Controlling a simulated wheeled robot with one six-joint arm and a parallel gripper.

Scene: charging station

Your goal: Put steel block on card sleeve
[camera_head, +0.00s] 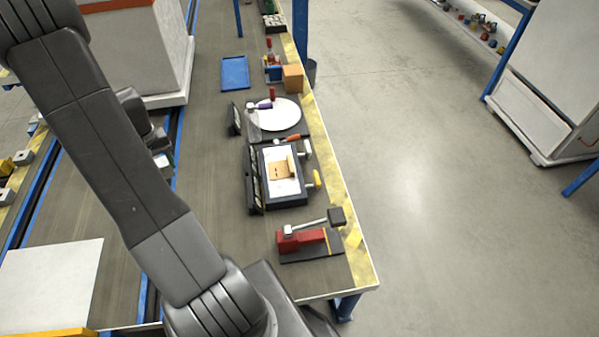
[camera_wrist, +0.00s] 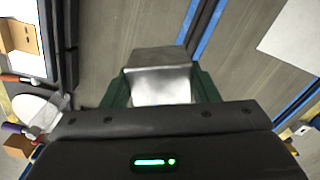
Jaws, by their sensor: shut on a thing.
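The steel block (camera_wrist: 162,82) is a shiny grey block between the two dark green fingers of my gripper (camera_wrist: 160,90) in the wrist view. The gripper is shut on it, above the bench. In the head view my gripper (camera_head: 155,142) is partly hidden behind my arm, and a pale bit of the block (camera_head: 162,160) shows below it. The card sleeve (camera_head: 279,170) looks like a tan folded card on a white sheet in a black tray, right of my gripper. It also shows at the upper left of the wrist view (camera_wrist: 17,38).
Dark upright panels (camera_head: 254,180) stand along the tray's left side. A red toggle clamp (camera_head: 302,240) is nearer. A white plate (camera_head: 278,114), an orange block (camera_head: 293,78) and a blue tray (camera_head: 235,73) lie farther back. Bare bench (camera_head: 212,150) separates my gripper from the black tray.

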